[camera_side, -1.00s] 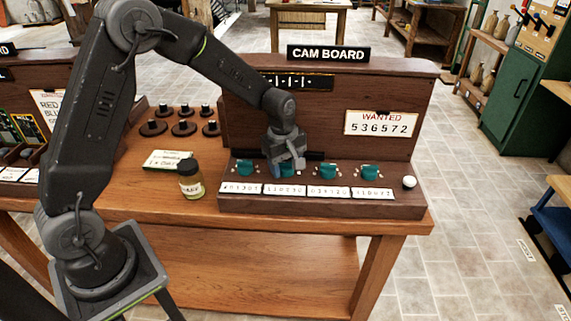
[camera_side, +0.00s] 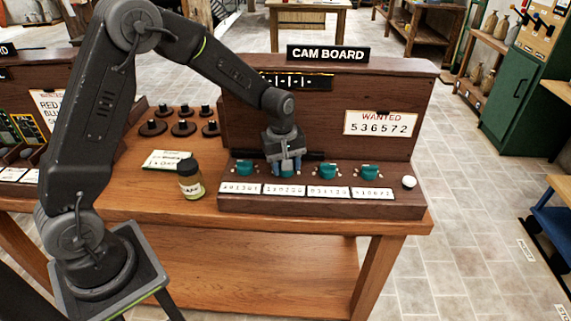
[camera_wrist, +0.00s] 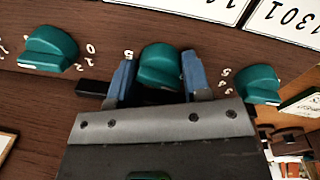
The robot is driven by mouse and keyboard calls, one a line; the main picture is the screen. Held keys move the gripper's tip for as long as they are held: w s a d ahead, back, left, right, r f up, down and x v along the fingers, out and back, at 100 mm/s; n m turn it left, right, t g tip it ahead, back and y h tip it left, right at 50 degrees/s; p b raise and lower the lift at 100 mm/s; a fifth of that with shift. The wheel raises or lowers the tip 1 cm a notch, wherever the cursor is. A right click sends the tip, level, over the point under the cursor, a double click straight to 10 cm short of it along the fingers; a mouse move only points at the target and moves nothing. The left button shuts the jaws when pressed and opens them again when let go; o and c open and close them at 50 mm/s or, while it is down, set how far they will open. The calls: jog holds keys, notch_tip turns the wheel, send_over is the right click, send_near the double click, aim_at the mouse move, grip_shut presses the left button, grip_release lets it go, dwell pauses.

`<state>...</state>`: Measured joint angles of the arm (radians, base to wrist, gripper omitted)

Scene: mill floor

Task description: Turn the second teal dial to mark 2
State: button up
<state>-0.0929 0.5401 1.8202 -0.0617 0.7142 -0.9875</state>
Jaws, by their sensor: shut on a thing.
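A row of teal dials runs along the sloped front of the cam board (camera_side: 322,205). The second teal dial from the left (camera_side: 287,173) is mostly hidden behind my gripper (camera_side: 285,164) in the side view. In the wrist view this dial (camera_wrist: 160,64) sits between the two blue fingers of my gripper (camera_wrist: 158,76), which are shut on its sides. A numeral 5 shows beside it; its other marks and its pointer are hidden. The first dial (camera_side: 245,167), third dial (camera_side: 328,171) and fourth dial (camera_side: 369,171) stand free.
White number cards (camera_side: 328,192) lie below the dials. A white knob (camera_side: 409,182) is at the right end. A "WANTED 536572" card (camera_side: 381,123) is on the back panel.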

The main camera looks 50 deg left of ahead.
dwell(0.3)
jog(key=o, duration=0.6)
jog(key=shift+a, duration=0.1)
jog(key=r, duration=0.9)
jog(key=s+r, duration=0.1)
jog(key=r, duration=0.3)
jog(key=shift+a+r, duration=0.25)
jog(key=shift+r, duration=0.15)
